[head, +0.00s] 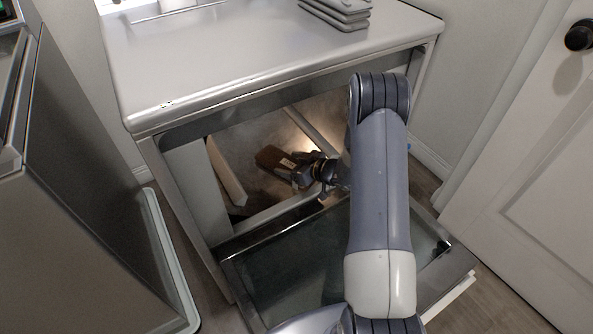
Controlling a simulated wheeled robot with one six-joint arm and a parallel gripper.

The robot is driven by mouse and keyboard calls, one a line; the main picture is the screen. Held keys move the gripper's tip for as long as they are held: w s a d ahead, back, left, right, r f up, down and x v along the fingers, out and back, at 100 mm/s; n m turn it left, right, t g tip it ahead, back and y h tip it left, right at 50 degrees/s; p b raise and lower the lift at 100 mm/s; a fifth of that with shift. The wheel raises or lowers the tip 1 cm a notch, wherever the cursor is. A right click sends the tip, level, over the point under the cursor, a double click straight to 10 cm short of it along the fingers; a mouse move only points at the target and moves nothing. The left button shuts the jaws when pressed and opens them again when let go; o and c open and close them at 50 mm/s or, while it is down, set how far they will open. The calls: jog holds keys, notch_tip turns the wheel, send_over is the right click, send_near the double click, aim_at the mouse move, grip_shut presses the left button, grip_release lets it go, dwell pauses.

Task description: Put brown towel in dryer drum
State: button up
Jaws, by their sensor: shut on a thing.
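The dryer (155,168) stands ahead with its front open and its door (285,278) folded down. The drum (255,135) shows through the opening, lit inside. My gripper (306,165) reaches into the opening and is shut on the brown towel (274,159). The towel is inside the drum space, to the left of my gripper. Whether it touches the drum floor cannot be told. My arm hides the right part of the opening and part of the door.
Folded grey cloths (338,12) lie stacked on the dryer top. A dark metal appliance (75,235) stands close on the left. A white room door (535,150) with a black knob (580,36) is on the right. The lowered dryer door fills the floor space in front.

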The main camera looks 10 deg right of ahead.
aim_at(277, 151)
jog(key=shift+w+a, duration=0.3)
jog(key=shift+w, duration=0.7)
jog(key=shift+w+a, duration=0.35)
jog(key=shift+w, duration=0.65)
jog(key=shift+w+a, duration=0.3)
jog(key=shift+w, duration=0.7)
jog(key=shift+f, duration=0.1)
